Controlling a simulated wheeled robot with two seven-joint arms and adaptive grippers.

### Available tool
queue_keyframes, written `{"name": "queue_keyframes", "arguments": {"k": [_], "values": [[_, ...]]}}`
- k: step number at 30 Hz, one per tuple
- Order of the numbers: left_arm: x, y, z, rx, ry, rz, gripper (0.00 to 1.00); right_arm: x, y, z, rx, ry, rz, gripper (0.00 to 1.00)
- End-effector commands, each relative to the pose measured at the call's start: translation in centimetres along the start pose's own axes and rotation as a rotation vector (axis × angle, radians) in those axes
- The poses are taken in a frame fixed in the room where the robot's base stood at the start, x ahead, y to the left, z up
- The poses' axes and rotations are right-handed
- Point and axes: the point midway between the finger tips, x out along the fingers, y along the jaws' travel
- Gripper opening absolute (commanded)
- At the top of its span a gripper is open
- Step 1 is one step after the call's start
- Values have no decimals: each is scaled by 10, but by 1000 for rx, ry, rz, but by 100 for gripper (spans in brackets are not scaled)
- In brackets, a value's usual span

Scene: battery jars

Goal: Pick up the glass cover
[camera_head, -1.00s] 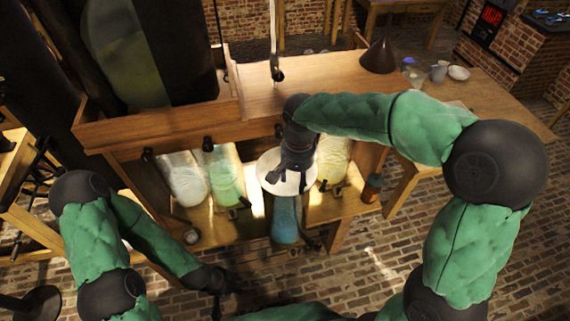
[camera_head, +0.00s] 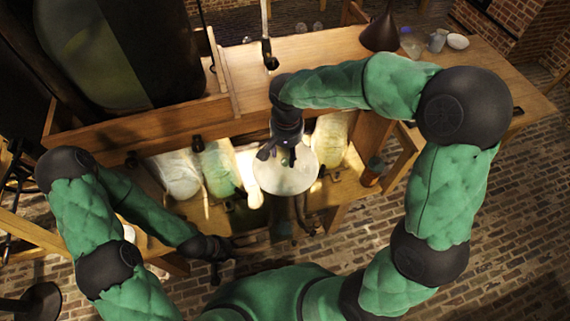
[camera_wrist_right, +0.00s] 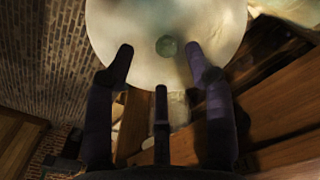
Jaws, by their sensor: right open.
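The glass cover (camera_head: 286,182) is a pale round disc below my right gripper in the head view. In the right wrist view the cover (camera_wrist_right: 120,38) fills the upper middle, with a small greenish round knob (camera_wrist_right: 166,46) at its centre. My right gripper (camera_head: 284,158) is open, its fingers over the far part of the disc. In the wrist view the spread fingertips (camera_wrist_right: 161,65) lie just short of the knob, with nothing between them. My left gripper (camera_head: 226,260) is low at the front left, fingers apart and empty.
Several glass jars stand on the lower shelf: a whitish one (camera_head: 175,175), a greenish one (camera_head: 219,170) and a yellowish one (camera_head: 331,138). The wooden bench top (camera_head: 335,55) is above and behind them. A dark cone (camera_head: 381,32) and small vessels (camera_head: 438,40) stand on it.

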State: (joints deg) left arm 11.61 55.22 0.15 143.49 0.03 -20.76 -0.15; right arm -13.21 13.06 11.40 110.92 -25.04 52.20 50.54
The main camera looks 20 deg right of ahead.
Motion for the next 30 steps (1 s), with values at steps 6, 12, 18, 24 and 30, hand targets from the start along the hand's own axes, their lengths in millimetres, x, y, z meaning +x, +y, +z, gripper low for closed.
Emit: {"name": "queue_keyframes", "arguments": {"k": [6,12,18,24,30], "values": [[-4,1,-1,0,2,0,40,16,-1,-2,0,-4,1,54],[-9,3,0,0,1,0,40,43,-4,-5,1,-4,2,54],[-10,4,0,0,2,0,40,56,-4,-5,1,-1,-1,54],[-10,4,0,0,1,0,40,56,-4,-5,1,0,-1,54],[-10,4,0,0,1,0,40,56,-4,-5,0,0,-1,0]]}}
